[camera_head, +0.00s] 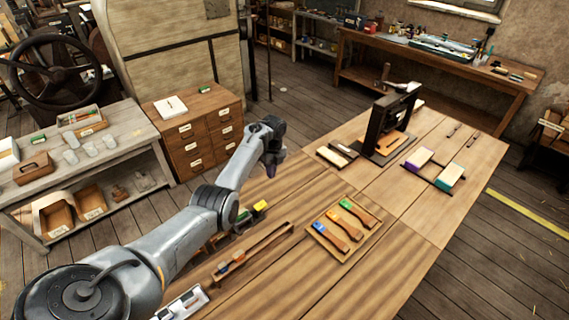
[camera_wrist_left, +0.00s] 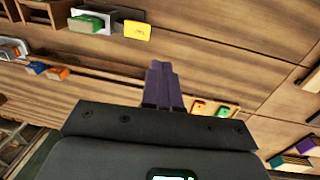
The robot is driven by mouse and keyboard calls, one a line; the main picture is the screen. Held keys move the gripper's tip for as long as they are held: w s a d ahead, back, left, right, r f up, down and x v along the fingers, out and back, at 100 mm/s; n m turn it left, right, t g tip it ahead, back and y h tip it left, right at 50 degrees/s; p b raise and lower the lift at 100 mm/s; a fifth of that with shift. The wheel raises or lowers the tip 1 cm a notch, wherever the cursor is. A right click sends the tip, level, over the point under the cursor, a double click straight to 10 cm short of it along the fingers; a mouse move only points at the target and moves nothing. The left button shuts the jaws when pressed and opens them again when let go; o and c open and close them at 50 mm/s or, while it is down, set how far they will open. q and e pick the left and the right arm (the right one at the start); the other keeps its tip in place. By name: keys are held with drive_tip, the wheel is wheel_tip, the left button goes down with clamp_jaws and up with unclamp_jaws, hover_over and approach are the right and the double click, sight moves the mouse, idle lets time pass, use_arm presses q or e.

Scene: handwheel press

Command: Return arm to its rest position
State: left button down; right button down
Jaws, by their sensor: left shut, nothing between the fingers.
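My left arm (camera_head: 180,238) reaches in from the lower left. Its gripper (camera_head: 271,168) hangs over the far left edge of the wooden table (camera_head: 440,215), pointing down. In the left wrist view the gripper's dark fingers (camera_wrist_left: 162,72) are together, with nothing between them. No object touches it. My right gripper is not in view.
A black press (camera_head: 388,122) stands toward the table's back. A tray (camera_head: 345,247) of coloured-ended wooden tools lies nearer. A long wooden rack (camera_head: 255,252), a yellow block (camera_head: 260,207) and purple and teal pieces (camera_head: 434,169) also lie there. A drawer cabinet (camera_head: 200,128) stands behind the arm.

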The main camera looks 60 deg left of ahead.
use_arm(q)
drive_tip(key=shift+f, duration=0.1)
drive_tip(key=s+d+f+n+t+y, duration=0.1)
drive_tip(key=s+d+f+n, duration=0.25)
drive_tip(key=d, duration=0.65)
drive_tip(key=s+d+f+n+t+y, duration=0.1)
drive_tip(key=s+d+f+n, duration=0.3)
drive_tip(key=d, duration=0.6)
drive_tip(key=s+d+f+n+t+y, duration=0.1)
drive_tip(key=s+d+f+n, duration=0.3)
drive_tip(key=d, duration=0.6)
drive_tip(key=s+d+r+n+t+h, duration=0.25)
drive_tip(key=s+d+r, duration=0.55)
drive_tip(key=s+d, duration=0.45)
wheel_tip(320, 180, up, 17)
drive_tip(key=d+p, duration=0.1)
drive_tip(key=p, duration=1.5)
drive_tip(key=shift+g, duration=0.35)
drive_tip(key=shift+h, duration=0.25)
